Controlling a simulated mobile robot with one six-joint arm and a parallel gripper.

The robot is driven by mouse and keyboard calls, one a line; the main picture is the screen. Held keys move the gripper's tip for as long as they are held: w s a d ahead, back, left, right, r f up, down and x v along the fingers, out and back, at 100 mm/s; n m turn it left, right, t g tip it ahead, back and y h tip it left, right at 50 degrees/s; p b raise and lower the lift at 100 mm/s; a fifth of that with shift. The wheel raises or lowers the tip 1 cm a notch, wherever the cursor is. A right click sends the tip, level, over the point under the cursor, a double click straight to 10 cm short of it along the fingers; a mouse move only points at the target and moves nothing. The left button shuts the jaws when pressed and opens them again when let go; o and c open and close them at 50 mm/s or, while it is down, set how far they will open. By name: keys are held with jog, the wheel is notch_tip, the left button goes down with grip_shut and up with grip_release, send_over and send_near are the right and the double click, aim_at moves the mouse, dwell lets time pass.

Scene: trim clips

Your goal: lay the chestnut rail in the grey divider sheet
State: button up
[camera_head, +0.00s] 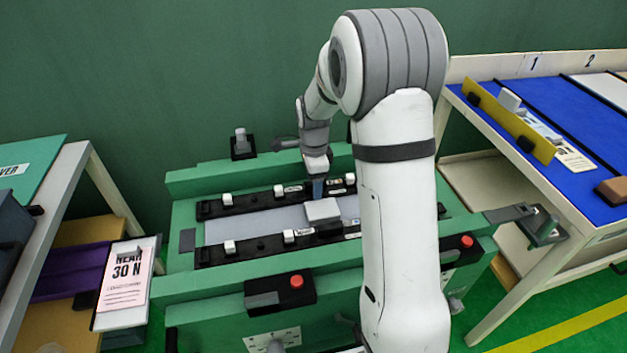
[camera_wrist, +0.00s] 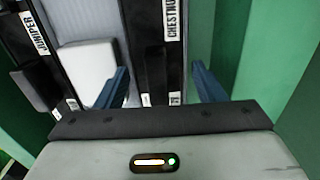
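The chestnut rail (camera_wrist: 153,60) is a black strip with a white name label in the wrist view. In the head view it appears to be the back black rail (camera_head: 240,204), with white clips on it. The grey divider sheet (camera_head: 262,222) lies flat between the two black rails; it also shows in the wrist view (camera_wrist: 88,18). My gripper (camera_wrist: 160,86) is open, its blue fingers apart on either side of the chestnut rail. In the head view my gripper (camera_head: 318,188) is at the back rail. I cannot tell whether the fingers touch it.
The juniper rail (camera_wrist: 45,60) runs along the sheet's other side, at the front in the head view (camera_head: 262,245). A pale block (camera_head: 322,210) sits on the sheet near my gripper. A blue-topped table (camera_head: 560,110) stands right, a grey table (camera_head: 45,215) left.

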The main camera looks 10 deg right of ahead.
jog(key=o, duration=0.3)
notch_tip(320, 180, up, 8)
jog(key=shift+f+p, duration=0.2)
jog(key=shift+p, duration=0.6)
jog(key=shift+r, duration=0.1)
jog(key=shift+s+r, duration=0.2)
jog(key=shift+r, duration=0.15)
jog(key=s+r+n+t+p, duration=0.2)
jog(key=s+r+n+p, duration=1.3)
jog(key=s+r, duration=0.7)
jog(key=s+n, duration=0.3)
jog(key=shift+s+d+r+t+p, duration=0.2)
jog(key=shift+r+t+p, duration=0.1)
jog(key=shift+p, duration=0.1)
